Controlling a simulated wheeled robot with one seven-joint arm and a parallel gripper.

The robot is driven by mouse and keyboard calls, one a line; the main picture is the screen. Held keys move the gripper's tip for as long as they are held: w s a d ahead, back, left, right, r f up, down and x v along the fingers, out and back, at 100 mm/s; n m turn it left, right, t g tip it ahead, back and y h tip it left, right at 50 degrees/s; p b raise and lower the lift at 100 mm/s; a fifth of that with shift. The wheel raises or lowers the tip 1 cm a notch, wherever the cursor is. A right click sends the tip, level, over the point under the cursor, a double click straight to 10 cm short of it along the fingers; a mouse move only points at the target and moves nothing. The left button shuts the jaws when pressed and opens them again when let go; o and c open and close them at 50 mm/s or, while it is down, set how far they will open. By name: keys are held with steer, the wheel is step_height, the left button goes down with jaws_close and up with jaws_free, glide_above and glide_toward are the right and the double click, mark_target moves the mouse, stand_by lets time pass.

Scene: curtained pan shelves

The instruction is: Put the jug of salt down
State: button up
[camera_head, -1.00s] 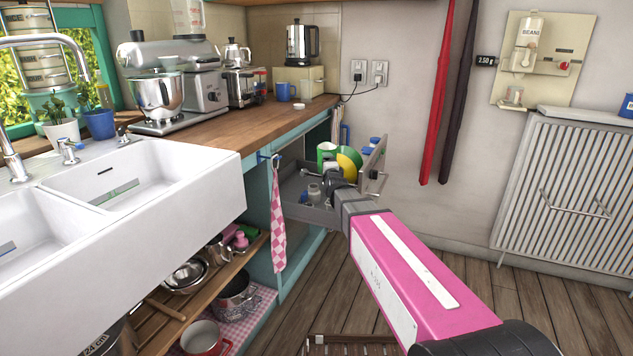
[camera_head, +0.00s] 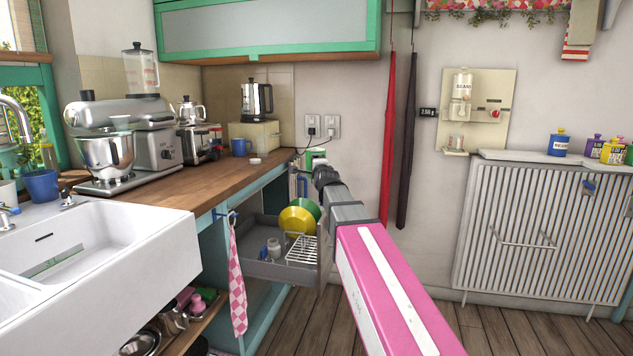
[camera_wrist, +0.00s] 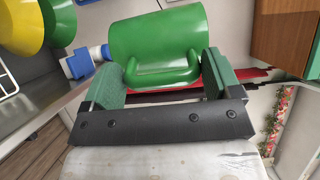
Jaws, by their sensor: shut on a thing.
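The green jug (camera_wrist: 158,38), which I take for the jug of salt, fills the top middle of the wrist view, with its handle toward my gripper (camera_wrist: 160,80). The fingers are shut on the jug, one on each side of its handle. In the head view, the jug (camera_head: 309,160) is mostly hidden behind my gripper (camera_head: 322,168), and a bit of white shows on it. It is held up above the open drawer (camera_head: 262,268), close to the wall. I cannot read its label.
The drawer holds a yellow bowl (camera_head: 296,220), a green bowl (camera_head: 309,206), a white wire rack (camera_head: 302,250) and small bottles (camera_head: 273,248). The wooden counter (camera_head: 200,165) has bare room near its front. Several coloured containers (camera_head: 612,151) stand on the radiator cover (camera_head: 515,157).

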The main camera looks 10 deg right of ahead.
steer(key=w+a+r+n+g+y, duration=0.1)
steer(key=w+a+r+n+y, duration=0.1)
steer(key=a, duration=0.9)
steer(key=w+a+r+n+g+y, duration=0.1)
steer(key=w+a, duration=0.4)
steer(key=a, duration=0.6)
steer(key=w+a+r+n+g+y, duration=0.1)
steer(key=a+y, duration=0.4)
steer(key=a, duration=0.6)
step_height(320, 180, up, 2)
steer(key=shift+w+r+n+y, duration=0.3)
steer(key=shift+w+n, duration=0.6)
steer(key=shift+w, duration=0.25)
steer(key=shift+f, duration=0.1)
steer(key=shift+d+f, duration=0.1)
steer(key=shift+f, duration=2.35)
steer(key=shift+f, duration=0.25)
steer(key=shift+f, duration=0.55)
steer(key=shift+f, duration=0.25)
steer(key=o, duration=1.2)
